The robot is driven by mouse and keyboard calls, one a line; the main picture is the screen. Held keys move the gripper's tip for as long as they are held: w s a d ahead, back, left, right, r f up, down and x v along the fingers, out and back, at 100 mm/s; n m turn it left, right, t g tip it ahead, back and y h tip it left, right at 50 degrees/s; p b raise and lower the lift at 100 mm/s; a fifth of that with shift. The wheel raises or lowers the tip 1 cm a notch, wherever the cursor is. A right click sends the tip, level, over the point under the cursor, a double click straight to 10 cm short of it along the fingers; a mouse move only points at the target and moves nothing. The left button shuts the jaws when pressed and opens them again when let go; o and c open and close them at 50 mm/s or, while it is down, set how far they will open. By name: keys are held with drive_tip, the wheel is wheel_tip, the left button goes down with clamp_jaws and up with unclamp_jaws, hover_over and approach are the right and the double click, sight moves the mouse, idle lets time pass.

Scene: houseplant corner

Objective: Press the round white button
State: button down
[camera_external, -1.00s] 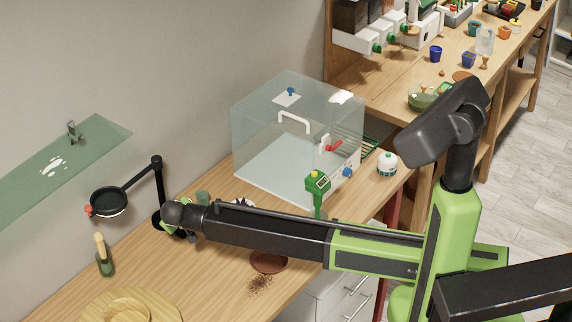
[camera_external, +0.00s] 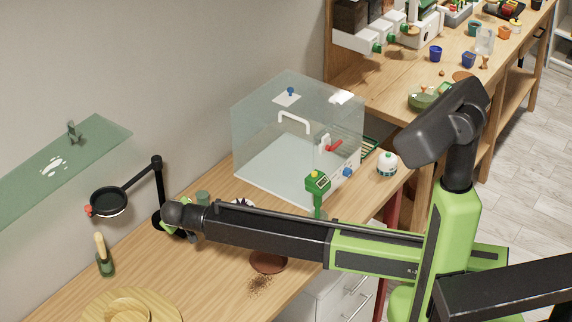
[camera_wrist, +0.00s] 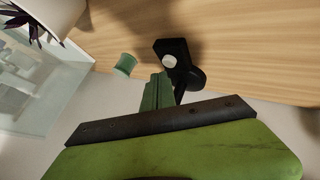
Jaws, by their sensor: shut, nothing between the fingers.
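The round white button (camera_wrist: 170,61) sits on the black base (camera_wrist: 174,50) of the magnifier lamp in the wrist view. My gripper (camera_wrist: 160,77) is shut and empty, its green fingers pointing at the base. The fingertips appear just beside the button in the picture; I cannot tell whether they touch the base. In the external view the magnifier lamp (camera_external: 158,185) stands near the wall. My gripper (camera_external: 168,229) is by its foot there, largely hidden behind my wrist, and the button cannot be made out.
A small green cup-like piece (camera_wrist: 125,65) lies near the base. A pale plant pot (camera_wrist: 50,12) and a clear glass case (camera_external: 297,135) are close by. A brown saucer (camera_external: 268,263), spilled soil and a bottle (camera_external: 105,258) are on the table. A glass shelf (camera_external: 60,165) is on the wall.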

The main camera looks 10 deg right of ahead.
drive_tip(key=shift+f+b, duration=0.4)
drive_tip(key=shift+f, duration=0.05)
drive_tip(key=shift+f, duration=0.2)
idle(0.4)
drive_tip(key=shift+r+p, duration=0.5)
drive_tip(key=shift+r, duration=0.2)
wheel_tip(320, 180, up, 6)
drive_tip(key=p, duration=0.6)
